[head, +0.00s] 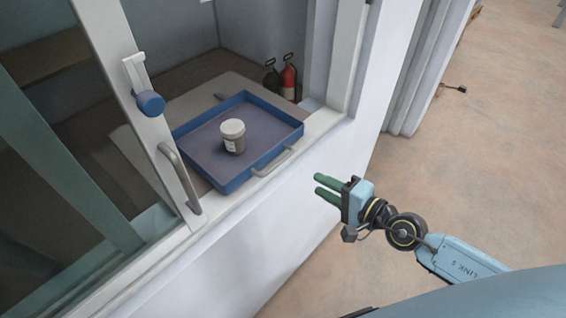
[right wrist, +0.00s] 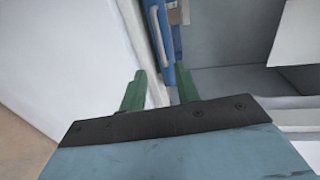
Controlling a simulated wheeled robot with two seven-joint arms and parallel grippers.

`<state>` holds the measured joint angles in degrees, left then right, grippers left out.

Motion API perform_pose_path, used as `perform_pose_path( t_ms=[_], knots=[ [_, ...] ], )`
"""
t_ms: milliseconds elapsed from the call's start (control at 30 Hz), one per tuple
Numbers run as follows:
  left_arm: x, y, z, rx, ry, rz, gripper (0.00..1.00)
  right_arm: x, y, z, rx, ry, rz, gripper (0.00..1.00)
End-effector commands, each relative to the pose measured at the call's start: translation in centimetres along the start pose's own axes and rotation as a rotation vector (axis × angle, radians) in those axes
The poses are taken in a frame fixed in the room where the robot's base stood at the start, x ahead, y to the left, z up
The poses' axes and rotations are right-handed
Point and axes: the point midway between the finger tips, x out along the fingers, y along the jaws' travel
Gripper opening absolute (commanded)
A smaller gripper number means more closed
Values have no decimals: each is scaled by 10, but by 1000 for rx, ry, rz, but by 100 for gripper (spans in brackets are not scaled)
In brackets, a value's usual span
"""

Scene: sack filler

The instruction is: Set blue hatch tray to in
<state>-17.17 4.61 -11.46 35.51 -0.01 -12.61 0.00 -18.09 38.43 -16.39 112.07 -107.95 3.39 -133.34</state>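The blue hatch tray (head: 228,183) lies in the hatch opening, with its front edge near the sill. A grey bar handle (head: 273,163) sits on its front wall. A small lidded jar (head: 233,137) stands upright in the tray. My right gripper (head: 318,184) is outside the hatch, to the right of the handle and apart from it. Its two green fingers are spread with nothing visibly held between them. In the right wrist view the blue tray edge (right wrist: 175,50) shows beyond the gap between the fingers. My left gripper is not in view.
A glazed sliding panel with a blue knob (head: 150,103) and a grey handle (head: 180,178) stands left of the opening. Red and black extinguisher-like bottles (head: 289,80) stand behind the tray. The white wall (head: 270,240) lies below the sill; open floor is at right.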

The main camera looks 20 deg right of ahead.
Motion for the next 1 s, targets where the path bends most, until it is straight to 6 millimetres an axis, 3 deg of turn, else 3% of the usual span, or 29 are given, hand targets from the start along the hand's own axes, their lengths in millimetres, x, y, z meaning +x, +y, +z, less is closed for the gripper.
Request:
perform_pose_path(
  t_ms=[167, 500, 700, 1000],
  knots=[
    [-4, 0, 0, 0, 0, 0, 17, 17, -1, 0, -6, -2, 1, 32],
    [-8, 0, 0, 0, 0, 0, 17, 87, -1, 0, -2, -2, -1, 32],
    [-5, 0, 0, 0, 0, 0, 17, 118, 1, 0, -1, -2, 0, 32],
    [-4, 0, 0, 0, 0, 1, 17, 133, 1, 1, -2, -3, 2, 32]
  ],
)
